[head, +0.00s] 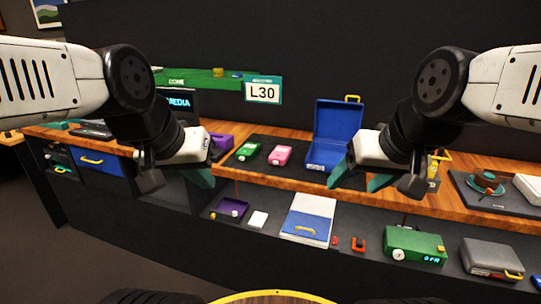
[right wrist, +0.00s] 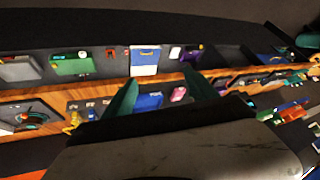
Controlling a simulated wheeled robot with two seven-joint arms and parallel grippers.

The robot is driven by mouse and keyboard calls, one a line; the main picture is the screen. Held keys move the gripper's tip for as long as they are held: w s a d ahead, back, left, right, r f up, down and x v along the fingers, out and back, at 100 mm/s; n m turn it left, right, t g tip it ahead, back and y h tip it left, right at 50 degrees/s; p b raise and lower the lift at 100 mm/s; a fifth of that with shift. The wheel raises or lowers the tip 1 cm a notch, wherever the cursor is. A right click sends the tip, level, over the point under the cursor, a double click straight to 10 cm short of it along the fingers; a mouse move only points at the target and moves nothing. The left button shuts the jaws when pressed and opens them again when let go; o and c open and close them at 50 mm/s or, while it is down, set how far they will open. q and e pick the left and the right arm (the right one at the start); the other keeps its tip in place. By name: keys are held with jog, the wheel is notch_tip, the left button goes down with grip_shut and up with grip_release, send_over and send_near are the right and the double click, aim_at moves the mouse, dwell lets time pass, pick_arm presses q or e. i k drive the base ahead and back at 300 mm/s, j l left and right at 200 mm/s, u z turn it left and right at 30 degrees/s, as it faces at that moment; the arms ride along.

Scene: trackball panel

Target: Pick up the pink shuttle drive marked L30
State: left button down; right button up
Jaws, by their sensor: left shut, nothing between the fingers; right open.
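The pink shuttle drive (head: 281,155) lies on a dark mat on the wooden counter, just right of a green drive (head: 248,150). It also shows small in the right wrist view (right wrist: 179,94); its own marking is too small to read. A sign reading L30 (head: 263,91) hangs behind the counter. My left gripper (head: 178,178) is shut and empty, in front of the counter, left of the pink drive. My right gripper (head: 378,182) is open and empty, in front of the counter, right of the pink drive. Its fingers also show in the right wrist view (right wrist: 158,95).
An open blue case (head: 338,128) stands on the counter right of the pink drive. A purple box (head: 220,141) is left of the green drive. A lower shelf holds a blue-and-white box (head: 308,218), a green case (head: 415,245) and a grey case (head: 490,257).

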aim_at(282, 154)
jog(key=i+j, duration=0.85)
jog(key=i, duration=0.2)
